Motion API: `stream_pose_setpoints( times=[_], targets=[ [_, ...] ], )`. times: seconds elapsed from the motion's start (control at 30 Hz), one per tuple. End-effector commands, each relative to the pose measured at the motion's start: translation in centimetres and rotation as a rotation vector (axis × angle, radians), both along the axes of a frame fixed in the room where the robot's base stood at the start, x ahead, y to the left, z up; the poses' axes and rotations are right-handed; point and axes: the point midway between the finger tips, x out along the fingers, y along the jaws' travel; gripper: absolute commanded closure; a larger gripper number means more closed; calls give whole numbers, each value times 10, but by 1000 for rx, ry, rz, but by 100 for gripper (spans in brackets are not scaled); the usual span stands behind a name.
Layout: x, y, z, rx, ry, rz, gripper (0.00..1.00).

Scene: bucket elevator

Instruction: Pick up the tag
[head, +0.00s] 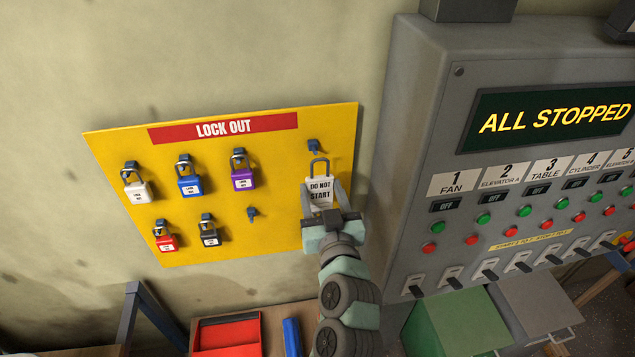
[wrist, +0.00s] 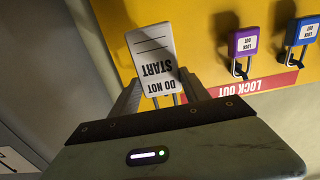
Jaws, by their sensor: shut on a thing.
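The tag (head: 320,190) is a white plate reading "DO NOT START" with a grey shackle loop at its top. My gripper (head: 320,205) is shut on the tag in front of the right side of the yellow lockout board (head: 282,243). In the head view the loop stands just below a blue hook (head: 313,146); I cannot tell whether they touch. In the wrist view the tag (wrist: 152,52) shows upside down between the fingers of my gripper (wrist: 160,90).
White, blue, purple, red and black padlocks (head: 188,178) hang on the board to the left. An empty blue hook (head: 252,213) is near the middle. A grey control panel (head: 420,140) reading "ALL STOPPED" stands close on the right. A red tray (head: 230,335) lies below.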

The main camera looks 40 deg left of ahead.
Motion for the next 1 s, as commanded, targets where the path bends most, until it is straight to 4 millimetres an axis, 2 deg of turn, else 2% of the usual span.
stream_pose_setpoints(
  times=[0.1,0.3,0.63,1.0],
  targets=[
    [-17,-25,-3,3,-2,-5,87],
    [-40,-55,5,-7,2,-5,87],
    [-64,-86,3,-7,1,-2,87],
    [-71,-96,-1,0,1,-5,87]
  ],
)
